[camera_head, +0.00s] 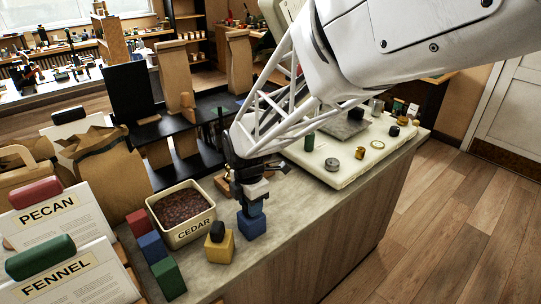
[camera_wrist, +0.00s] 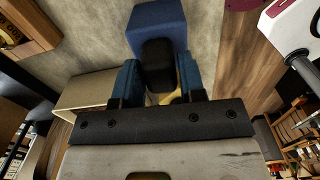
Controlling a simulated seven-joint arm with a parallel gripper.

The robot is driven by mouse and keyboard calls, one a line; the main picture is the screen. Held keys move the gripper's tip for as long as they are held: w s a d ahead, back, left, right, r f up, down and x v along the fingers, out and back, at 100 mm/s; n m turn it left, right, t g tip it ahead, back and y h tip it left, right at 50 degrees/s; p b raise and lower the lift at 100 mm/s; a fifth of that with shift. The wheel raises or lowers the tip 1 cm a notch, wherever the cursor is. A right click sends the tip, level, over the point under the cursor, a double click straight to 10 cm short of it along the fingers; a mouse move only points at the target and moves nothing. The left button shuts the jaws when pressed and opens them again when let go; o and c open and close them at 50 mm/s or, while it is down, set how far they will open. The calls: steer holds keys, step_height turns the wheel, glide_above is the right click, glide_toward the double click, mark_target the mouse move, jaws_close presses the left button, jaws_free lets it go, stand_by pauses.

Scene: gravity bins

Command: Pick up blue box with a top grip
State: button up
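The blue box (camera_head: 251,226) stands at the counter's front edge in the head view, directly under my gripper (camera_head: 253,206). Its blue top also shows at the upper middle of the wrist view (camera_wrist: 157,18). A black knob (camera_wrist: 158,62) rises from the box toward the camera. The two blue fingers of my gripper (camera_wrist: 158,75) lie close against both sides of this knob, with no clear gap. The gripper looks shut on the knob from above. Whether the box is lifted off the counter is hard to tell.
A yellow box (camera_head: 219,247) with a black knob stands just left. Another blue box (camera_head: 152,246), a red box (camera_head: 138,222) and a green box (camera_head: 168,279) line up farther left. The CEDAR bin (camera_head: 182,234) stands behind. A white board (camera_head: 322,165) with small items lies right.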

jaws_close()
steer(key=shift+r, duration=0.15)
steer(key=shift+r, duration=1.55)
steer(key=shift+s+d+r, duration=0.1)
steer(key=shift+s+d, duration=0.05)
steer(key=shift+s, duration=0.15)
steer(key=s+d+r, duration=0.1)
steer(key=s+d, duration=0.6)
steer(key=s, duration=0.6)
steer(key=shift+s+d+r, duration=0.2)
steer(key=shift+s, duration=0.05)
